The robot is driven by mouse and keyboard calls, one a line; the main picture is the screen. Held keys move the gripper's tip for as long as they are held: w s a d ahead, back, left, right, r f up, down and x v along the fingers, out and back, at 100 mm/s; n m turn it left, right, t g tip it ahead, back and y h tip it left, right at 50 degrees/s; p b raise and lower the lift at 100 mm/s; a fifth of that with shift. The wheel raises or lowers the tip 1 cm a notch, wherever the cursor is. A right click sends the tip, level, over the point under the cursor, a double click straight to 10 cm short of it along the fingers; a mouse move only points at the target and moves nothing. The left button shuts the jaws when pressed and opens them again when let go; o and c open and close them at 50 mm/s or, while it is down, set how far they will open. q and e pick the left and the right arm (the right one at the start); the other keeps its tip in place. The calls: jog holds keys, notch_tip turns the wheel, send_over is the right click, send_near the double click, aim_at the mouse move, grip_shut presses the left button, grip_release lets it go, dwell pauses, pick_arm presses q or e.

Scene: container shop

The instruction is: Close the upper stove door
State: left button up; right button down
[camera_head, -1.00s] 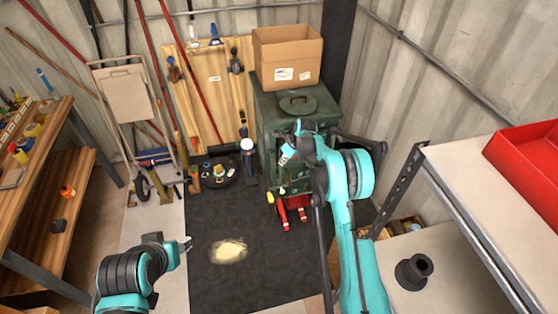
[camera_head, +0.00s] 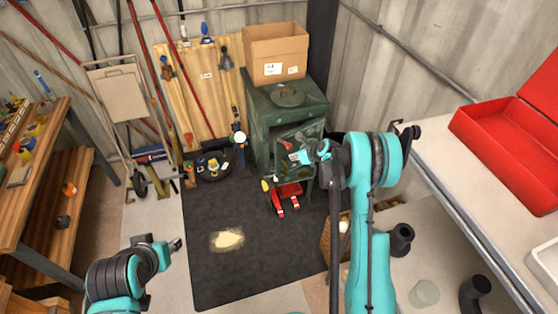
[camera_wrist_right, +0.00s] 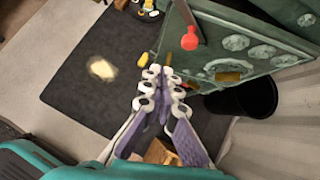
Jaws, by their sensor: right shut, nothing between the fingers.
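The green stove (camera_head: 259,135) stands at the back, right of the middle of the head view. Its front shows a dark upper opening, partly hidden behind my right arm. In the right wrist view a green stove door (camera_wrist_right: 212,70) with round raised ornaments stands open, with a red knob (camera_wrist_right: 190,40) by its upper left edge. My right gripper (camera_head: 297,156) is shut and empty in front of the stove. In the wrist view its fingertips (camera_wrist_right: 164,76) overlap the door's lower left edge; contact is unclear. My left gripper (camera_head: 175,243) is low, away from the stove.
Red-handled tools (camera_head: 280,205) lie before the stove on the dark mat (camera_head: 265,260). A black bucket (camera_wrist_right: 243,98) stands beside the door. A shelf with a red toolbox (camera_head: 500,135) is at right.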

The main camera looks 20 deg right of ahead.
pick_arm(q)
jog(key=shift+s+a+f+b, duration=0.1)
jog(key=shift+s+f+b, duration=0.05)
jog(key=shift+f+b, duration=2.4)
pick_arm(e)
jog(key=shift+m+t, duration=0.3)
jog(key=shift+m, duration=0.1)
jog(key=shift+w+d+r+x, duration=0.1)
jog(key=shift+w+r+x, duration=0.1)
jog(key=shift+x, duration=1.9)
jog(key=shift+w+d+r+x, duration=0.1)
jog(key=shift+w+r+x, duration=0.1)
jog(key=shift+x, duration=1.85)
jog(key=shift+w+r+x, duration=0.15)
jog(key=shift+w+x, duration=0.1)
jog(key=shift+x, duration=1.85)
jog(key=shift+r, duration=0.1)
